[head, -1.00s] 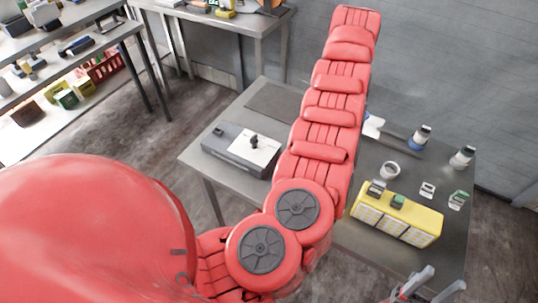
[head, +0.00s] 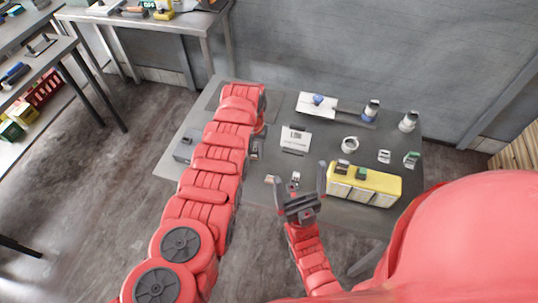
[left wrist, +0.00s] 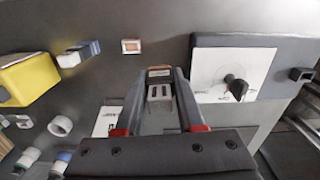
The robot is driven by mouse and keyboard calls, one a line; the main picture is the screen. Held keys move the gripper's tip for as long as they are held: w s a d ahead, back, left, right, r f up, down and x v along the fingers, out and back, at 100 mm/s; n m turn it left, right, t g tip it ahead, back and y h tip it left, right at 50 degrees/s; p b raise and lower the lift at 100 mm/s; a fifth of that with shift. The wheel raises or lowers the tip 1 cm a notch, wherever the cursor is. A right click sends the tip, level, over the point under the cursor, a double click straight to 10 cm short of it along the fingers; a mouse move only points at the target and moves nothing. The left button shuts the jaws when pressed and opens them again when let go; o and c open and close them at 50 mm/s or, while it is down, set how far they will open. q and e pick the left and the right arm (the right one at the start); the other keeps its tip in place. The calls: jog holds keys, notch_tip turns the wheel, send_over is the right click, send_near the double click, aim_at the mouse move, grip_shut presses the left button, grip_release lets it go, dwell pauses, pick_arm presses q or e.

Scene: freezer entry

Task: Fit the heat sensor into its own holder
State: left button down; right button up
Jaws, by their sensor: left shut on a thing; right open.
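My left gripper (left wrist: 158,112) is shut on a small grey block with two pale slots and an orange-brown end (left wrist: 159,90); I take it for the heat sensor, but cannot be sure. In the head view my left gripper (head: 257,146) is mostly hidden by its own arm, above the left part of the table. Its holder is not clearly identifiable. A small white-framed piece with a brown centre (left wrist: 131,46) and a white-and-blue piece (left wrist: 78,53) lie nearby. My right gripper (head: 299,192) is open and empty at the table's front edge.
A yellow box (head: 372,188) with small blocks on top stands right of my right gripper. A white ring (head: 350,144) and white-and-blue cylinders stand behind it. A printed white card (head: 295,138) lies mid-table. A grey box with a black knob (left wrist: 236,88) stands left of my left gripper in the head view.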

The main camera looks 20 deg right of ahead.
pick_arm(q)
jog(key=s+d+f, duration=0.2)
jog(key=s+d, duration=0.2)
jog(key=shift+f+m+p, duration=0.3)
jog(key=shift+m+p, duration=0.05)
jog(key=shift+m, duration=0.05)
jog(key=shift+s, duration=0.1)
jog(key=shift+f+b, duration=1.75)
jog(key=shift+f, duration=0.25)
jog(key=shift+f+b, duration=1.4)
jog(key=shift+b, duration=0.1)
jog(key=shift+c, duration=2.2)
grip_release()
jog(key=shift+r, duration=0.15)
